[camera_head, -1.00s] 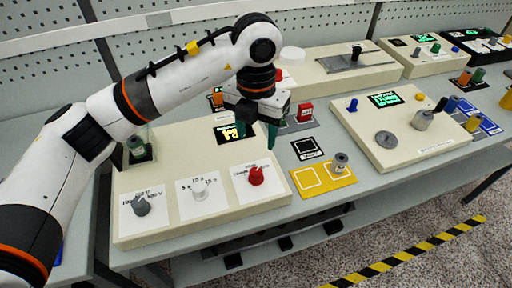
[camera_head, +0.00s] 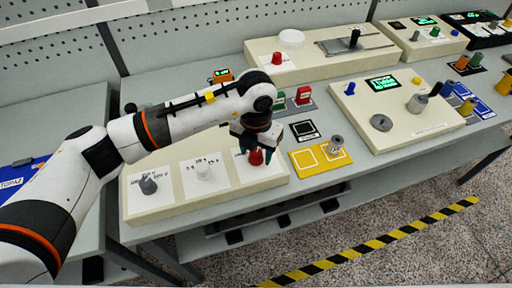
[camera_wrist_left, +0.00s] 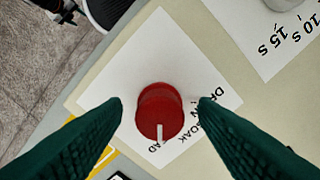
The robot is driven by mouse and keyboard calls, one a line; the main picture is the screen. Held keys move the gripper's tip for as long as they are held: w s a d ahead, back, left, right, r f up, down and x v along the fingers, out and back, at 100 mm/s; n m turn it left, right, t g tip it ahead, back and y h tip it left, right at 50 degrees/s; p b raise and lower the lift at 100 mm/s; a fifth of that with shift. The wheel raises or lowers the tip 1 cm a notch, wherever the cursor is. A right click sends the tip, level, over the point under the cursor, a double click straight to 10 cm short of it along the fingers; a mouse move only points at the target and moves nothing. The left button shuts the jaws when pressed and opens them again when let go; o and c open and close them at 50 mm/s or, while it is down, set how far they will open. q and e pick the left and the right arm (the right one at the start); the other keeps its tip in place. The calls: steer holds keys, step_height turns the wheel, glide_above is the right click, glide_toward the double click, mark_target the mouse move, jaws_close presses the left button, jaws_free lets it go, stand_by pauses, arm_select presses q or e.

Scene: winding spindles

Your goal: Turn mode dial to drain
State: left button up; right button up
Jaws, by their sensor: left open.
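The mode dial is a red knob (camera_head: 256,157) on a white label at the right end of the near cream panel (camera_head: 190,207). In the left wrist view the red knob (camera_wrist_left: 159,111) has a white pointer line toward the bottom of the picture. Printed words beside it read partly as "DRAIN", "SOAK" and "LOAD"; some letters are hidden by a finger. My left gripper (camera_head: 256,150) is over the knob, pointing down. In the left wrist view its two green fingers (camera_wrist_left: 160,104) are open, one on each side of the knob, with gaps visible. My right gripper is not in view.
A white knob (camera_head: 204,173) and a grey knob (camera_head: 148,184) stand left on the same panel. A yellow tray (camera_head: 320,159) with a metal part (camera_head: 335,144) lies to the right. Another cream panel (camera_head: 400,135) with a grey disc stands further right.

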arm_select(q)
steer(key=c, duration=1)
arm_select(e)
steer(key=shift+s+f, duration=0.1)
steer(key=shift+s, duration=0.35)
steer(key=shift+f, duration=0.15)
arm_select(q)
steer(key=n+b, duration=0.2)
steer(key=n, duration=0.1)
steer(key=shift+f+n+b, duration=0.1)
steer(key=shift+n+b, duration=0.25)
steer(key=shift+n, duration=0.05)
steer(key=n+b, duration=0.2)
steer(key=n, duration=0.2)
steer(key=shift+n, duration=0.3)
steer(key=n+b, duration=0.2)
steer(key=n, duration=0.2)
steer(key=shift+n, duration=0.3)
steer(key=n, duration=0.2)
steer(key=n+b, duration=0.1)
steer(key=n, duration=0.1)
steer(key=shift+r+n, duration=0.2)
steer(key=shift+n, duration=0.2)
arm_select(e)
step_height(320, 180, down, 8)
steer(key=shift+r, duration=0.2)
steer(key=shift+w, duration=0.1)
